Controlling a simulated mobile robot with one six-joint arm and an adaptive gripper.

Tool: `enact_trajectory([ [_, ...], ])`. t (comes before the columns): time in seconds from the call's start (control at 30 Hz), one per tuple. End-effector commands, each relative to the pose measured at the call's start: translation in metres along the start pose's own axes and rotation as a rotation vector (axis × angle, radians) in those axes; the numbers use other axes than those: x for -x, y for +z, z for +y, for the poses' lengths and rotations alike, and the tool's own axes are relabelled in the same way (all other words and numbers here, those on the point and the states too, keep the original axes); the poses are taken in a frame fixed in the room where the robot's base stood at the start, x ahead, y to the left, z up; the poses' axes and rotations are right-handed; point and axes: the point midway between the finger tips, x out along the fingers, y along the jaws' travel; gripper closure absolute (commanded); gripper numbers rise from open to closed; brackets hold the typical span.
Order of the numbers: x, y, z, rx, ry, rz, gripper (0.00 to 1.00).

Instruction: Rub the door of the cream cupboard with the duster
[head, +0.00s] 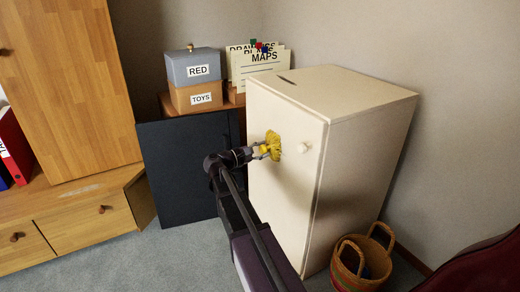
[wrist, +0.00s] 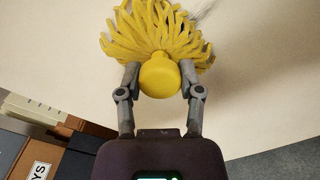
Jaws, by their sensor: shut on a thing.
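My gripper covers part of the duster in the head view.
A dark panel (head: 180,170) stands left of the cupboard. A basket (head: 361,262) sits on the floor at the cupboard's right. A wooden cabinet (head: 70,90) stands at left.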

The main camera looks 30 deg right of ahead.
Motion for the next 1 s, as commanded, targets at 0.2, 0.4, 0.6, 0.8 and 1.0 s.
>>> enact_trajectory([
  [0.2, -0.002, 0.001, -0.001, 0.000, -0.004, -0.003, 0.90],
  [0.4, -0.002, 0.003, -0.003, 0.000, -0.004, -0.004, 0.90],
  [0.6, -0.001, 0.010, -0.010, 0.000, -0.005, -0.005, 0.90],
  [0.8, 0.000, 0.019, -0.019, 0.000, -0.004, -0.004, 0.90],
  [1.0, 0.001, 0.026, -0.026, 0.000, -0.003, -0.003, 0.90],
])
